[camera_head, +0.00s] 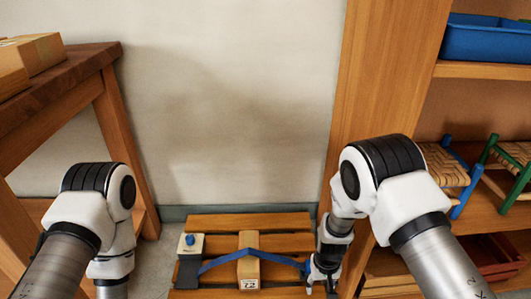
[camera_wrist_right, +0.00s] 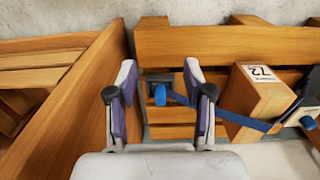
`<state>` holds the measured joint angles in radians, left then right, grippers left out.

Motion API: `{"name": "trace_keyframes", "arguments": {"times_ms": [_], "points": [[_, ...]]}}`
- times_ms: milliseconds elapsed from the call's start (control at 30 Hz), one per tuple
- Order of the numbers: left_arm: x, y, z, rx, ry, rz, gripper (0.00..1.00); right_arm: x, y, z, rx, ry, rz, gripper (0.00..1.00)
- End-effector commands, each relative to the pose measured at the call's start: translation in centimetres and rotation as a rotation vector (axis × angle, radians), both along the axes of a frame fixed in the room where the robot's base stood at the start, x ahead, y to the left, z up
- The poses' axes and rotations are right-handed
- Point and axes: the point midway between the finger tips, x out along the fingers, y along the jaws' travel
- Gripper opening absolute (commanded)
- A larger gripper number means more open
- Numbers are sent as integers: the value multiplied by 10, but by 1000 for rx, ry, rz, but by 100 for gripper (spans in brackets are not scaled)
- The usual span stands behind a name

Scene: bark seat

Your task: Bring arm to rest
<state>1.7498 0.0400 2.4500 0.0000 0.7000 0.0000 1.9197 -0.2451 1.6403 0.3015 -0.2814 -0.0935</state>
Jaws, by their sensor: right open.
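My right gripper (camera_head: 323,278) hangs at the right end of a blue strap (camera_head: 220,260) on a slatted wooden pallet (camera_head: 205,222). In the right wrist view its two fingers (camera_wrist_right: 160,85) are apart and nothing is gripped. A blue-ended dark fitting (camera_wrist_right: 160,96) shows between them, and the strap (camera_wrist_right: 240,119) runs from there behind one finger. The strap crosses a cardboard box (camera_head: 248,242) labelled 72, which also shows in the wrist view (camera_wrist_right: 255,95). My left arm comes in at the left, but its gripper is below the frame.
A white block with a blue knob (camera_head: 190,243) sits at the pallet's left end. A wooden table (camera_head: 75,75) with boxes stands left. A wooden upright (camera_head: 385,75) and shelves with a blue bin (camera_head: 487,40) and small woven stools (camera_head: 445,163) stand right, close to my right arm.

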Motion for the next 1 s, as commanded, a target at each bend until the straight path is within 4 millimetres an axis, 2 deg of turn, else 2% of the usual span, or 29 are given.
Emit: {"name": "trace_keyframes", "arguments": {"times_ms": [167, 367, 567, 733, 900, 1000], "points": [[1, 0, 6, 0, -2, 0, 99, -27, -16, -14, 8, 67, -42, 52], [0, 0, 9, 0, 0, 0, 99, -72, -37, -27, 0, 153, -69, 52], [0, 0, 13, 0, 0, 0, 99, -139, -66, -39, -21, 222, -92, 52], [0, 0, 18, 0, 0, 0, 99, -208, -89, -40, -36, 252, -99, 52], [0, 0, 21, 0, 0, 0, 99, -278, -102, -22, -24, 217, -90, 52], [0, 0, 20, 0, 0, 0, 99, -293, -100, -9, -6, 139, -75, 52]]}}
